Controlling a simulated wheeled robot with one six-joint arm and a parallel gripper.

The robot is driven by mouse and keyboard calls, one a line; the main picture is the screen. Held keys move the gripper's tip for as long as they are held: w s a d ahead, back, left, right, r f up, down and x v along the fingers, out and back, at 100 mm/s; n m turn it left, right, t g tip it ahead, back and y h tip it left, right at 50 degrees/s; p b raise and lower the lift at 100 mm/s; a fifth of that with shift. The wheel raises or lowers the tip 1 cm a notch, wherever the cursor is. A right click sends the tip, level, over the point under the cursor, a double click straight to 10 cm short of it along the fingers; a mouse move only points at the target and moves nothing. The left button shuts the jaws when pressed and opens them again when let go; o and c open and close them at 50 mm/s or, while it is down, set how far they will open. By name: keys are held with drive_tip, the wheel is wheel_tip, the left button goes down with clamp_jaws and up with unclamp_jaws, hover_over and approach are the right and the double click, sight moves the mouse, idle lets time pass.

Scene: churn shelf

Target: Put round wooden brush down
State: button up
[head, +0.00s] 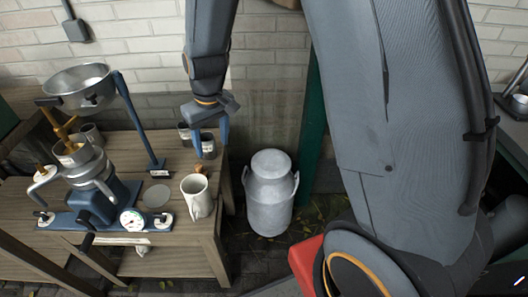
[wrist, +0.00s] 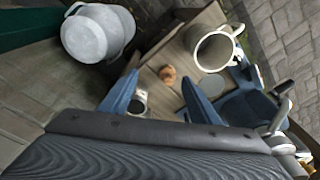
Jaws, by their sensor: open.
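A small round brown thing, seemingly the wooden brush (wrist: 168,74), rests on the wooden table (wrist: 158,58) near its edge. In the head view the brush (head: 198,169) shows only as a small brown bit just behind the white jug (head: 197,200). My gripper (head: 209,146) is open and empty above the back right part of the table. In the wrist view my gripper's blue fingers (wrist: 160,95) stand apart, with the brush beyond their tips and between their lines, apart from both. The jug (wrist: 214,50) stands close to the brush.
A grey metal churn (head: 270,195) stands on the ground right of the table. A blue separator with a metal bowl (head: 78,88) fills the table's left. Metal cups (head: 185,133) stand at the back by my gripper. A flat grey disc (head: 157,196) lies left of the jug.

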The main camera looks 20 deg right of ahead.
drive_tip(key=s+d+r+m, duration=0.2)
drive_tip(key=s+d, duration=0.3)
drive_tip(key=s, duration=0.3)
drive_tip(key=s+d+r+m+g, duration=0.1)
drive_tip(key=s+d+r, duration=0.4)
drive_tip(key=s, duration=0.4)
drive_tip(key=shift+s+d+m+h, duration=0.25)
drive_tip(key=shift+d+m+h, duration=0.15)
drive_tip(key=shift+d, duration=0.4)
